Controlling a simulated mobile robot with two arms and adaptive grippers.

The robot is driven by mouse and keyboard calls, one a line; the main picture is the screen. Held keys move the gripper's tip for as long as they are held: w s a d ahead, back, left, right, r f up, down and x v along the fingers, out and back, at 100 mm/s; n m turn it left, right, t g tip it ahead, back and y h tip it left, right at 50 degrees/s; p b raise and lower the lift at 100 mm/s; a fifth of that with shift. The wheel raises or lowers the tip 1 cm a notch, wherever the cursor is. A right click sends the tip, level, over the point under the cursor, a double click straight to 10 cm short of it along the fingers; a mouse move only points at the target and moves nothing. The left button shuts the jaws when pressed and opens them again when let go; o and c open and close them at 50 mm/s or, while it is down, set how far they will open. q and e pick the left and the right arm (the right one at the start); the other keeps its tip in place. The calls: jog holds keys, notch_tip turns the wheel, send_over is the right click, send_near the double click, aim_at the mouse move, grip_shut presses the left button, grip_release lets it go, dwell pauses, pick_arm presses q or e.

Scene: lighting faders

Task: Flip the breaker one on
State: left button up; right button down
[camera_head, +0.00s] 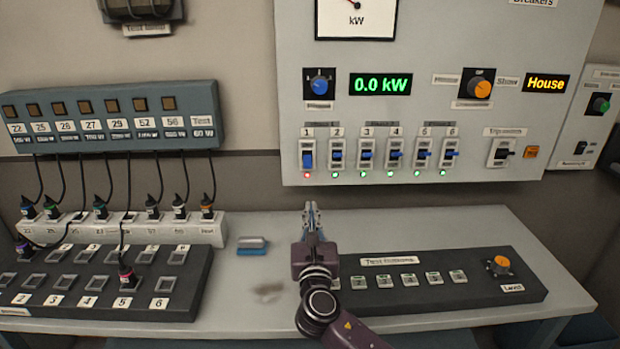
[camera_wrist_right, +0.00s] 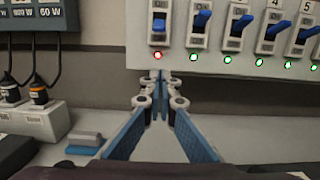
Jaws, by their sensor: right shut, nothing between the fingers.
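Breaker one (camera_head: 307,158) is the leftmost blue lever in the breaker row on the grey wall panel. Its lever lies differently from the others, appearing lower, and the light below it is red. It also shows at the top of the right wrist view (camera_wrist_right: 158,24). My right gripper (camera_head: 311,206) is shut and empty. Its fingertips, also seen in the right wrist view (camera_wrist_right: 157,76), are below breaker one and apart from it. My left gripper is in neither view.
Several other breakers (camera_head: 367,154) to the right have green lights. A test-buttons box (camera_head: 450,290) and a blue-grey block (camera_head: 252,246) are on the table (camera_head: 240,300). A socket strip with plugs and cables stands at left.

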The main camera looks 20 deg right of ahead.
aim_at(307, 156)
jog(key=x, duration=1)
jog(key=shift+w+f+p, duration=0.1)
jog(key=shift+p, duration=0.25)
pick_arm(q)
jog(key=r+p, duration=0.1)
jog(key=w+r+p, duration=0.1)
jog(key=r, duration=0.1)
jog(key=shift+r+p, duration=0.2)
jog(key=shift+p, duration=0.15)
pick_arm(e)
jog(key=r, duration=0.1)
jog(key=s+r, duration=0.1)
jog(key=r, duration=0.1)
jog(key=shift+s+a+r, duration=0.2)
jog(key=shift+s+r, duration=0.1)
jog(key=shift+s, duration=0.05)
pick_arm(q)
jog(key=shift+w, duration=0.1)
pick_arm(e)
jog(key=shift+w+f, duration=0.1)
